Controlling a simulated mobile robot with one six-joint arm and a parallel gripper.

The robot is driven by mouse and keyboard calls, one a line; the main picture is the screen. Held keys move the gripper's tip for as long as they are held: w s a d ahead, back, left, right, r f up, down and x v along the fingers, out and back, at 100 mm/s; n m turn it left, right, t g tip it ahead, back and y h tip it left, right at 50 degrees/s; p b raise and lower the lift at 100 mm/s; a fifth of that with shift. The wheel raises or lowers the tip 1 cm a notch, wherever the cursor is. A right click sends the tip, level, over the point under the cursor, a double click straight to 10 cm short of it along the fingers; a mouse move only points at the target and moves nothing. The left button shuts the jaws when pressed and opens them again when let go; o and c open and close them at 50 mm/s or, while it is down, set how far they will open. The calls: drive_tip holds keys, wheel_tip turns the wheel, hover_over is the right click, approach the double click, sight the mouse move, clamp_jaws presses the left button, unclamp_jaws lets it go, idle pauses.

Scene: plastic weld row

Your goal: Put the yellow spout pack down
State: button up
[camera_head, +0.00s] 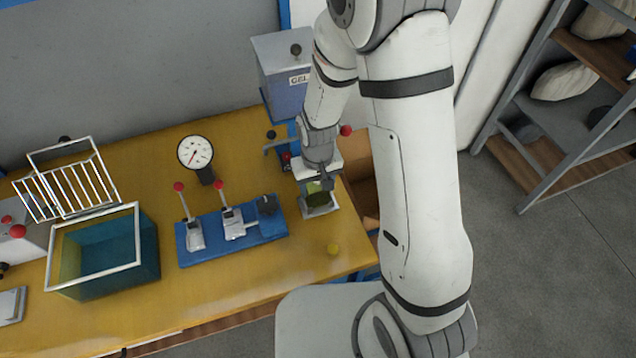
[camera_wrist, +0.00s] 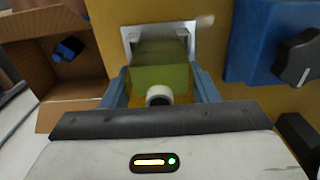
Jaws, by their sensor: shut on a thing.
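The yellow spout pack (camera_wrist: 160,77) looks yellow-green and sits between the two blue fingers of my gripper (camera_wrist: 161,88) in the wrist view. Its round white spout (camera_wrist: 158,96) points toward the wrist camera. My gripper is shut on the pack. In the head view the pack (camera_head: 317,196) shows below my gripper (camera_head: 318,187), over a pale metal holder (camera_head: 322,211) near the bench's right end. The holder's white plate (camera_wrist: 194,30) shows just beyond the pack. I cannot tell whether the pack touches the holder.
An open cardboard box (camera_wrist: 75,99) with a small blue item stands left in the wrist view. A blue fixture with a black knob (camera_wrist: 297,60) is at right.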

drive_tip(key=shift+f, duration=0.2)
drive_tip(key=o, duration=1.1)
drive_tip(key=shift+r, duration=0.15)
wheel_tip(320, 180, up, 12)
drive_tip(key=shift+f+b, duration=0.25)
drive_tip(key=shift+b, duration=0.1)
drive_tip(key=shift+r, duration=0.5)
drive_tip(key=s+d+r+m+t, duration=0.1)
drive_tip(key=s+d+r, duration=0.3)
drive_tip(key=s+d+r+m+t, duration=0.1)
drive_tip(key=s+d+r, duration=0.3)
drive_tip(key=s+d+r+m+t, duration=0.1)
drive_tip(key=s+d+r, duration=0.3)
drive_tip(key=r, duration=0.1)
drive_tip(key=shift+s+d, duration=0.2)
drive_tip(key=shift+s, duration=0.15)
